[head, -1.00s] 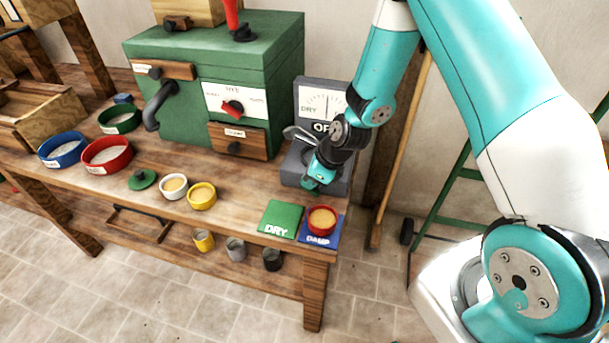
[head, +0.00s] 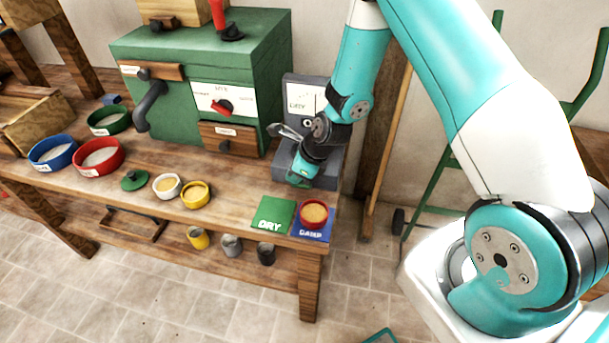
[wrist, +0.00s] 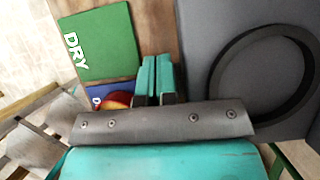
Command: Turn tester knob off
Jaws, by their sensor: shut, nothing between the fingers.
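The grey tester (head: 306,92) stands at the right end of the bench, with a dial face marked DRY on its upright panel. My gripper (head: 298,178) is over the front of the tester's base, pointing down, and hides part of it. In the wrist view my gripper (wrist: 156,78) is shut with its fingers together and nothing between them. The tester's grey base (wrist: 225,35) with a dark round ring (wrist: 225,88) shows to the right of the fingers. The tester's knob is not clearly visible; my wrist covers much of the panel's lower part.
A green DRY mat (head: 272,214) and a blue DAMP mat (head: 325,232) bearing a red bowl (head: 313,213) lie in front of the tester. A green mill box (head: 200,80) stands left. Several bowls line the bench. A broom handle leans against the wall at right.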

